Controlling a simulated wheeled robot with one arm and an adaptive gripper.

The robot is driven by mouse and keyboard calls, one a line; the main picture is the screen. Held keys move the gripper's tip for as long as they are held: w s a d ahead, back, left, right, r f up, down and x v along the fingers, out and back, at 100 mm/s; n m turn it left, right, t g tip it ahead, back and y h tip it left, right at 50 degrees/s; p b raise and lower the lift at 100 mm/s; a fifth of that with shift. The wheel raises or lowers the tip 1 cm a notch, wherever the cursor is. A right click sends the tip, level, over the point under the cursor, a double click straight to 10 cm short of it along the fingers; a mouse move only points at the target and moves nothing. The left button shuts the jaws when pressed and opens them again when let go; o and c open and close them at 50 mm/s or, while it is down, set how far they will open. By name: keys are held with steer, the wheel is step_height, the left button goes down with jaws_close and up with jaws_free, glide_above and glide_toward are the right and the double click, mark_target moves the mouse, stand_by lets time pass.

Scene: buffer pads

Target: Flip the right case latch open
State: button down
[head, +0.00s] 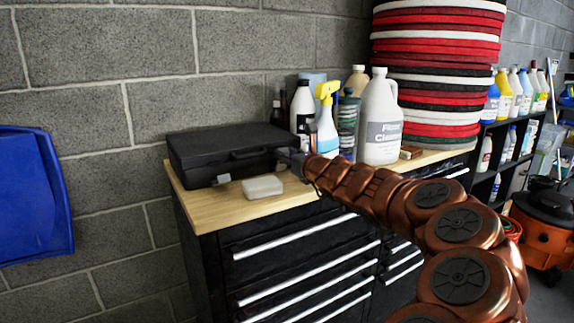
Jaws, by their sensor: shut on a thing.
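The black case (205,158) lies closed on the left of the wooden worktop, its front turned toward me.
A white block (262,187) lies on the wooden worktop (215,207) before the case, close to my gripper. A spray bottle (327,120), a white jug (380,120) and other bottles stand to the right. Stacked red and black pads (425,80) rise behind them.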

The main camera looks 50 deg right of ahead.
steer(key=shift+s+f+t+b, duration=0.2)
steer(key=shift+t+b, duration=0.1)
steer(key=shift+b, duration=0.65)
steer(key=c, duration=1)
jaws_free()
steer(key=shift+c, duration=0.2)
steer(key=shift+s+r, duration=0.1)
steer(key=shift+r, duration=0.45)
step_height(320, 180, up, 9)
steer(key=shift+f, duration=0.1)
